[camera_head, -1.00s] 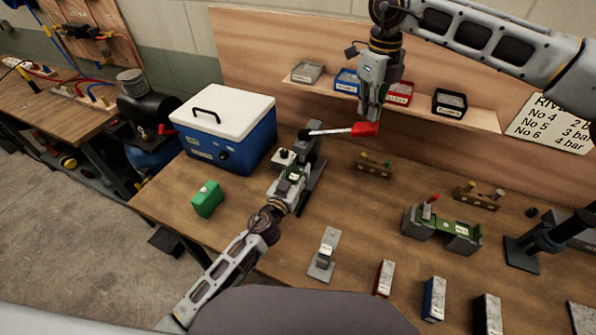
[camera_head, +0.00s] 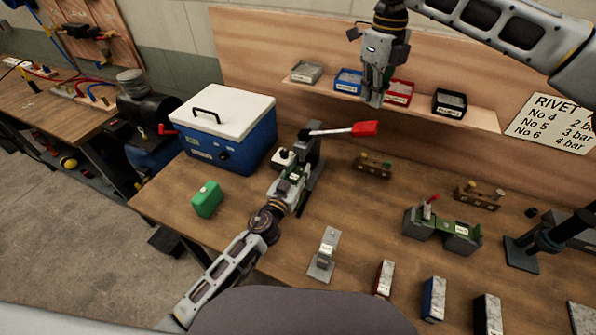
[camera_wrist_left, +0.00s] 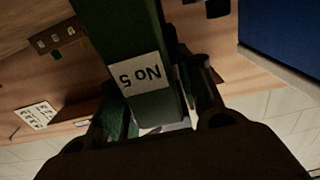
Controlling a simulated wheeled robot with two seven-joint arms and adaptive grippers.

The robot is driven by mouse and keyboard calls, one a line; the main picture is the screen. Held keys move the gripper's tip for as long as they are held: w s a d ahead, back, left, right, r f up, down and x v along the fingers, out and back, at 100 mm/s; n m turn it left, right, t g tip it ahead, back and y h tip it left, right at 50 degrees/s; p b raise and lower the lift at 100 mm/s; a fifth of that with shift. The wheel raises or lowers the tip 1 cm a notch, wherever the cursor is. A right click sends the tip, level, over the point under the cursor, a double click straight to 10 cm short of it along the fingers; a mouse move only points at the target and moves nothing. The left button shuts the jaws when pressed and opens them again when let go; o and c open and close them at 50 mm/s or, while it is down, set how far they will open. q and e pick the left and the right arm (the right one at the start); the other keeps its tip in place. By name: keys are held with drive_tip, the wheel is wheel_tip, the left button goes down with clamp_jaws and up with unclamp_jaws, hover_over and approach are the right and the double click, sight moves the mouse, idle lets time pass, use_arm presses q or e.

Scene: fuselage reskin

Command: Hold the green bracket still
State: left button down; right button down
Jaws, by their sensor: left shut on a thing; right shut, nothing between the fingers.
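The green bracket (camera_wrist_left: 135,60) fills the middle of the left wrist view and bears a white label reading "No 5". In the head view, a bit of green with a white label (camera_head: 297,172) shows at the lever press (camera_head: 312,158), mostly covered by my left gripper (camera_head: 293,182). My left gripper is shut on the bracket, with fingers on either side of it in the wrist view. How the bracket sits in the press is hidden. My right gripper (camera_head: 375,92) is shut and empty, above and behind the press's red lever handle (camera_head: 365,128).
A blue cooler with a white lid (camera_head: 225,130) stands left of the press. A green box (camera_head: 207,199) lies in front of it. Labelled trays (camera_head: 449,103) stand on the back shelf. A fixture with a green part (camera_head: 443,229) is at right. Several blocks line the front edge.

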use_arm(q)
drive_tip(key=c, duration=0.9)
unclamp_jaws()
drive_tip(key=shift+o, duration=0.2)
drive_tip(key=shift+s, duration=0.15)
drive_tip(key=v, duration=1.1)
drive_tip(key=shift+s, duration=0.35)
drive_tip(key=shift+a, duration=0.15)
